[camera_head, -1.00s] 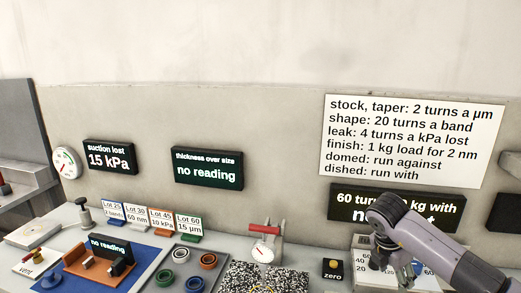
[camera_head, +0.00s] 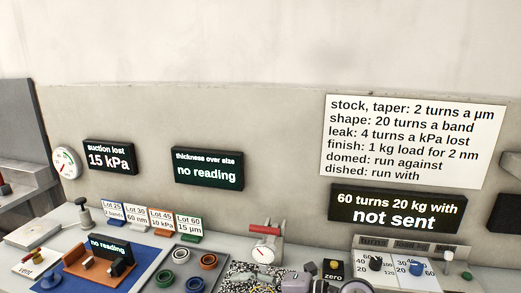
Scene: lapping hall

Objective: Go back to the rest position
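In the head view only the top of my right arm's grey-purple links shows at the bottom edge, right of centre. Its gripper is out of frame below. My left gripper is not in view either. The control panel (camera_head: 345,255) at the right shows a dark knob (camera_head: 376,264) and a blue knob (camera_head: 416,268), with nothing over them. The display (camera_head: 396,210) above it reads "60 turns 20 kg with" and "not sent".
Suction display (camera_head: 109,156) reads 15 kPa; thickness display (camera_head: 207,168) shows no reading. Several coloured rings lie in a grey tray (camera_head: 160,283). A black zero button (camera_head: 333,270), a red-handled dial gauge (camera_head: 263,252) and a speckled plate (camera_head: 240,271) stand near my arm.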

